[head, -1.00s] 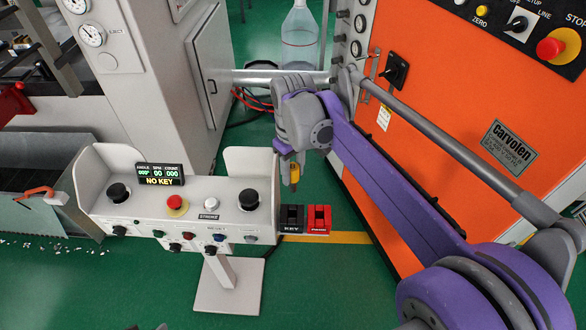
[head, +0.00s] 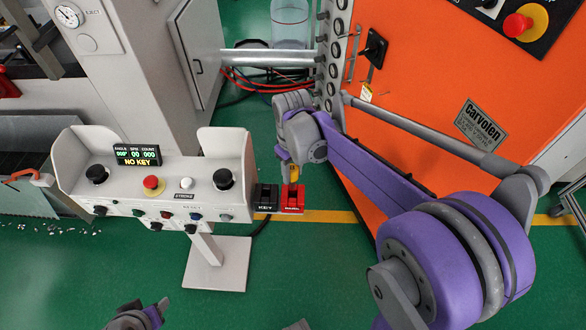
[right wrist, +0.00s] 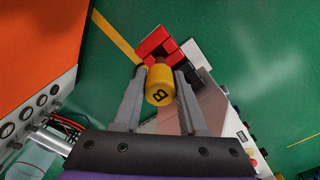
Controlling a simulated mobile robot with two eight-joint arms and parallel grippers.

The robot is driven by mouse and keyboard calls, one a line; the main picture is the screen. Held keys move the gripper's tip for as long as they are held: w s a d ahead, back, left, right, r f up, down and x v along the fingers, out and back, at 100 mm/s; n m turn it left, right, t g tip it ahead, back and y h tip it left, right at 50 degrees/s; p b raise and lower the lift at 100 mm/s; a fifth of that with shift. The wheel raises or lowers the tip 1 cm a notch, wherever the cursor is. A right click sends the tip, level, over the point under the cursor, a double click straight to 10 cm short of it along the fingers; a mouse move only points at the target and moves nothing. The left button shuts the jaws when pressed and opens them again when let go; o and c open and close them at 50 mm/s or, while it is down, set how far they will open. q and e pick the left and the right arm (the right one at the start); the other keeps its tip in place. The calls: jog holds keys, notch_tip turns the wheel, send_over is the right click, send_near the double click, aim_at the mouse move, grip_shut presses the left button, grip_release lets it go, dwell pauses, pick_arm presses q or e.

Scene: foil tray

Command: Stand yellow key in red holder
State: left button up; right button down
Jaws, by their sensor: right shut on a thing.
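The yellow key (head: 294,174) is between the fingers of my right gripper (head: 291,166), which is shut on it. In the right wrist view the key's round yellow head (right wrist: 159,84), marked "B", is between the two grey fingers. The red holder (head: 291,202) is fixed at the right end of the control console. The key is just above or at this holder; it also shows beyond the key in the right wrist view (right wrist: 154,43). I cannot tell whether the key's lower end touches or enters it. Part of my left gripper (head: 138,317) shows at the bottom edge; its fingers are unclear.
A black holder labelled "KEY" (head: 265,199) is immediately left of the red one. The console (head: 190,212) has buttons and a display (head: 137,156) reading "NO KEY". The orange machine (head: 420,100) is at the right. Green floor is free in front.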

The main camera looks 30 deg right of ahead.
aim_at(293, 185)
jog(key=shift+f+b, duration=2)
jog(key=shift+f, duration=1.2)
jog(key=shift+c, duration=1.9)
grip_release()
notch_tip(293, 185, up, 11)
jog(key=shift+f+p, duration=0.1)
jog(key=shift+p, duration=0.4)
jog(key=s+a+f+m+t+p, duration=0.1)
jog(key=s+a+f+t+p, duration=0.1)
jog(key=s, duration=0.5)
jog(key=s+a+f+m+t+p, duration=0.1)
jog(key=s+a+f+t, duration=0.1)
jog(key=s, duration=0.6)
jog(key=a+t, duration=0.1)
jog(key=a, duration=0.1)
jog(key=shift+s+a+f+m+p, duration=0.3)
jog(key=shift+a+f+p, duration=0.05)
